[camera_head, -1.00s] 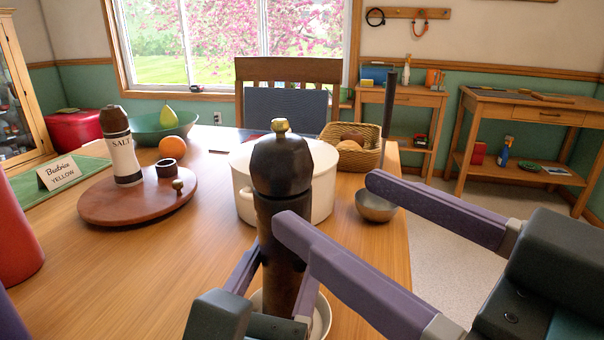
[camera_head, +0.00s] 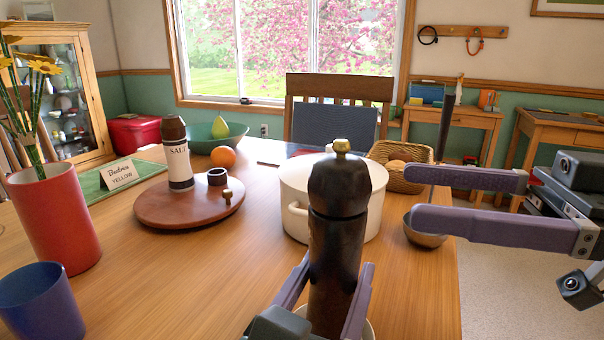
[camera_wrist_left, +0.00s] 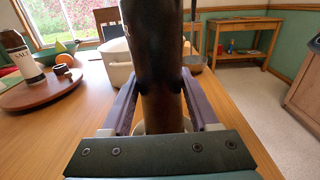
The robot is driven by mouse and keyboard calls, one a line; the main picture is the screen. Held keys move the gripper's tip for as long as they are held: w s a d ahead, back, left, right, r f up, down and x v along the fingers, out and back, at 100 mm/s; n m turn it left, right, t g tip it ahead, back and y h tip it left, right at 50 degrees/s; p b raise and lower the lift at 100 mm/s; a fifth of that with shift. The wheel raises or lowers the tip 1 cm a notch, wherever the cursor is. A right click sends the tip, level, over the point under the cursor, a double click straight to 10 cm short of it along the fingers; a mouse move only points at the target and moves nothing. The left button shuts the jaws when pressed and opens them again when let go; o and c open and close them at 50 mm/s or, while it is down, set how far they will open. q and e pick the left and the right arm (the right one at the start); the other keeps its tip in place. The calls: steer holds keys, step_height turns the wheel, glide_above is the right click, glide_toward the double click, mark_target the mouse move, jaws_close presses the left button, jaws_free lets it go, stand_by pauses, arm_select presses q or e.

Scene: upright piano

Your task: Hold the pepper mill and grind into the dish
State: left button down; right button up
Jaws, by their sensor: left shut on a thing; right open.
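The dark pepper mill (camera_head: 337,210) with a brass knob stands upright at the front of the table. My left gripper (camera_head: 322,290) is shut on its lower body, one finger on each side. In the left wrist view the mill (camera_wrist_left: 155,60) rises between the purple fingers of my left gripper (camera_wrist_left: 161,105). A pale dish (camera_head: 370,330) shows only as a bit of rim behind and below the mill; its inside is hidden. My right gripper (camera_head: 470,200) is open and empty at the right, its fingers pointing left, apart from the mill.
A white pot (camera_head: 300,205) stands just behind the mill. A round wooden board (camera_head: 165,208) holds a salt mill (camera_head: 178,155). A red vase (camera_head: 60,215) and blue cup (camera_head: 40,305) stand left.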

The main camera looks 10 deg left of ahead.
mark_target(309, 178)
steer(key=a, duration=0.4)
steer(key=w+a, duration=0.1)
steer(key=a, duration=0.2)
steer(key=w+a, duration=0.1)
steer(key=a, duration=0.3)
steer(key=shift+a, duration=0.3)
steer(key=c, duration=1.4)
steer(key=shift+m+t, duration=0.3)
